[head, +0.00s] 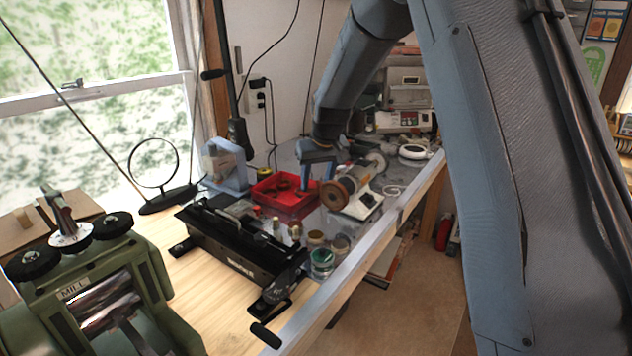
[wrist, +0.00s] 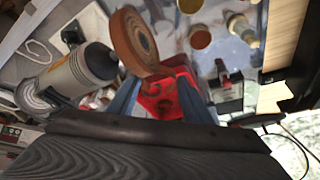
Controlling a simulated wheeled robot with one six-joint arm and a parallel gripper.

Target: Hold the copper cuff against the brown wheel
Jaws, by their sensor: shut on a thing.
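The brown wheel (head: 337,194) is mounted on the left end of the pale bench grinder (head: 357,188). In the wrist view the wheel (wrist: 137,40) shows at upper middle, with the grinder's motor (wrist: 75,75) to its left. My gripper (head: 317,178) points down between the red bin and the wheel. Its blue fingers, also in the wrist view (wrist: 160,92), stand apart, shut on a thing. I cannot make out the copper cuff clearly; it blends with the red behind the fingers. The wheel's rim lies close to the fingertips; I cannot tell whether anything touches it.
The red bin (head: 275,204) with dark contents stands just left of the gripper. A black machine (head: 232,250) and small jars (head: 322,262) sit nearer. A green mill (head: 92,290) fills the front left. The bench's metal edge (head: 345,275) runs along the right.

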